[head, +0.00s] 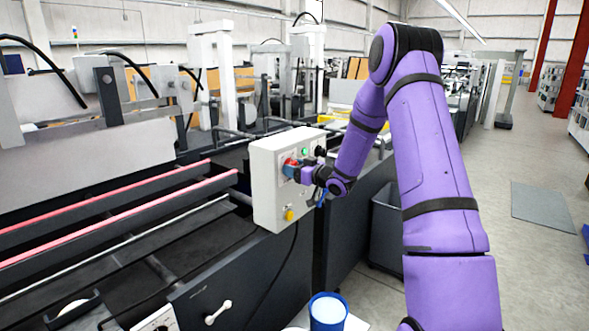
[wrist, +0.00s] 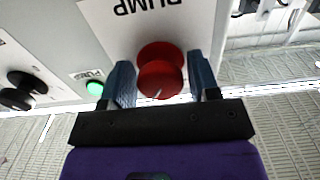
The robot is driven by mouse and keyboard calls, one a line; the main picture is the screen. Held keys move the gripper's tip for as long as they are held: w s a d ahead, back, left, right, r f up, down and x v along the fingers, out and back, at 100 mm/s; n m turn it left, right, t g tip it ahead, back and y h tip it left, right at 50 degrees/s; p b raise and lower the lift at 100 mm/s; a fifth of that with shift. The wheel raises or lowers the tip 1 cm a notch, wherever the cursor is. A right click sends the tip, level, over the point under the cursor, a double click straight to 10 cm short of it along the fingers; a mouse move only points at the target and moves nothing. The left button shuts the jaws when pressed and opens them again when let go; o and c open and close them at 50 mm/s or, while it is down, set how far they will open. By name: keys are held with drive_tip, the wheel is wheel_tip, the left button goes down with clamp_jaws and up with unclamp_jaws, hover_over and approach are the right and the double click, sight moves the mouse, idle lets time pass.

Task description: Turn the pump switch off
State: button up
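The pump switch is a round red knob (wrist: 160,70) beside a white label reading "PUMP", upside down in the wrist view. A small pale mark shows on the knob's near edge. In the head view the red knob (head: 289,167) is on the face of a white control box (head: 268,190), partly hidden by my gripper. My gripper (wrist: 161,84) is open, with one blue finger on each side of the knob. A gap shows between the knob and each finger, so it does not appear gripped.
A lit green lamp (wrist: 95,88) and black knobs (wrist: 20,90) sit beside the switch. A yellow button (head: 289,215) is low on the box. Red-striped rollers (head: 120,213) lie left. A grey bin (head: 387,235) stands below; open floor (head: 500,260) is at right.

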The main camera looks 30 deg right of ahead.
drive_tip(key=c, duration=0.6)
drive_tip(key=shift+o, duration=0.2)
drive_tip(key=shift+n, duration=0.3)
drive_tip(key=n, duration=0.9)
drive_tip(key=shift+d+n, duration=0.1)
drive_tip(key=shift+n, duration=2)
drive_tip(key=o, duration=0.9)
